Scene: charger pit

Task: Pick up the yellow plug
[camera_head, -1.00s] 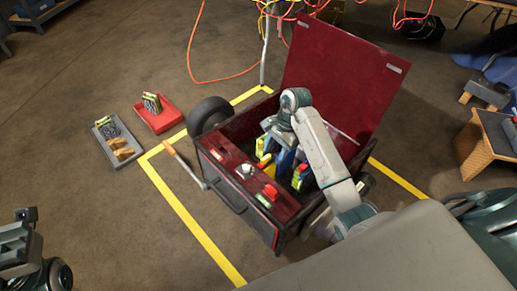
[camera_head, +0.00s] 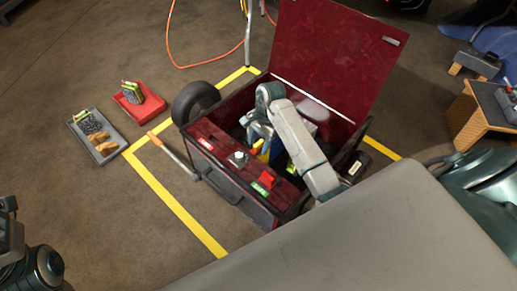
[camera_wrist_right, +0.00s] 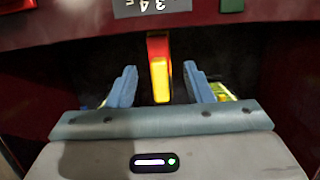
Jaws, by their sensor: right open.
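The yellow plug (camera_wrist_right: 160,78), with an orange-red upper part, stands out in the right wrist view between the two blue fingers. In the head view a small yellow piece (camera_head: 258,147) shows inside the red box (camera_head: 228,181), beside my right gripper (camera_head: 272,153). My right gripper is open, with its fingers down in the box. In the wrist view the fingers of my right gripper (camera_wrist_right: 160,86) lie on either side of the plug, with dark gaps between. Part of my left arm shows at the lower left of the head view, but its fingers do not.
The box's raised lid (camera_head: 331,58) stands behind my right arm. The front panel has a white knob (camera_head: 239,157) and a red switch (camera_head: 267,176). A red tray (camera_head: 150,108) and a grey tray (camera_head: 115,142) lie left on the floor. Yellow tape (camera_head: 178,205) borders the box.

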